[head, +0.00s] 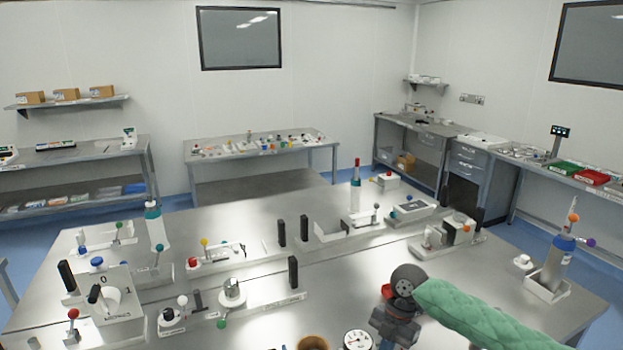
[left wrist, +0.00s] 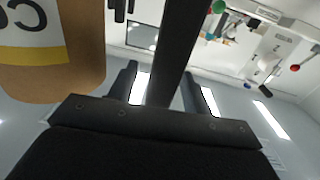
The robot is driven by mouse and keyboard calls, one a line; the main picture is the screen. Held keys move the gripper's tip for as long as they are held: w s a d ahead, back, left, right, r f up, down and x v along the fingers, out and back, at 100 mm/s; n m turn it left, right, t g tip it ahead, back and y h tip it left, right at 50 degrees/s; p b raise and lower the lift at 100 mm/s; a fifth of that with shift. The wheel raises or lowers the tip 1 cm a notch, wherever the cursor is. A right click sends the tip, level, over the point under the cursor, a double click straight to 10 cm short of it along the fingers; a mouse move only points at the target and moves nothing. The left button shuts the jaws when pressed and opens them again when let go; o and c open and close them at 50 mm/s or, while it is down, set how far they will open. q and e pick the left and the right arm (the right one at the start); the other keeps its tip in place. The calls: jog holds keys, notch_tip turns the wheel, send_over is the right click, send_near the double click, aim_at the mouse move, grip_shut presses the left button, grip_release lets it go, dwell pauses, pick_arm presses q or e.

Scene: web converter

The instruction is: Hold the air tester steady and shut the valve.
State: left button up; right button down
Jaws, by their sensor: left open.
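A round white dial gauge (head: 357,341) with a dark rim shows at the bottom edge of the head view, perhaps part of the air tester. A brown round-topped thing (head: 313,343) is to its left, also cut off. No valve can be surely told. My right arm comes in with a green sleeve; its dark gripper (head: 396,325) is just right of the gauge, its fingers not clear. My left gripper is outside the head view. In the left wrist view its black fingers (left wrist: 158,78) are apart, with a brown labelled container (left wrist: 52,75) close beside them.
The steel table (head: 300,325) carries several fixtures with coloured knobs. A panel marked 0 and 1 (head: 112,300) stands at the left. Black posts (head: 293,272) rise mid-table.

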pick_arm(q)
jog(key=v, duration=1)
jog(key=shift+s+f, duration=0.1)
